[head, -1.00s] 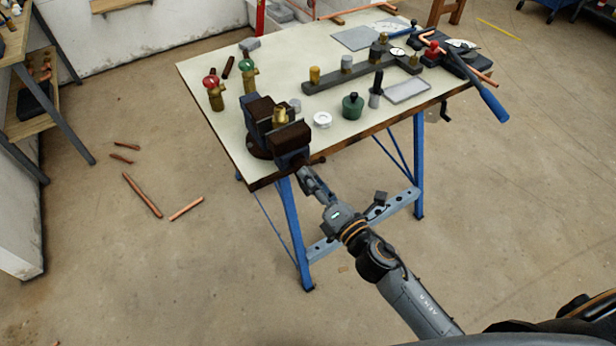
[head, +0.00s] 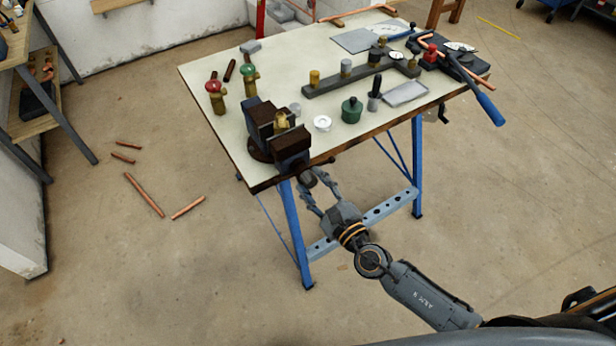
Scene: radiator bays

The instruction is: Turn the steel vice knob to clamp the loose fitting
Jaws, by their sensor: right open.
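The dark vice (head: 292,144) is mounted at the near left corner of the workbench. The loose brass fitting (head: 281,121) stands between its jaws. A small dark rounded part, which looks like the vice knob (head: 307,179), shows below the vice's front, just off the bench edge. My right gripper (head: 316,184) is open, its two fingers spread on either side of that part. I cannot tell whether they touch it. My left gripper is not in view.
The bench (head: 225,112) also holds two valves with red and green tops, a green pot (head: 351,110), a white ring (head: 322,123), a long grey bar (head: 340,84) and a blue-handled tool (head: 490,108). Copper pipes (head: 143,195) lie on the floor at left. Floor around the bench is mostly clear.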

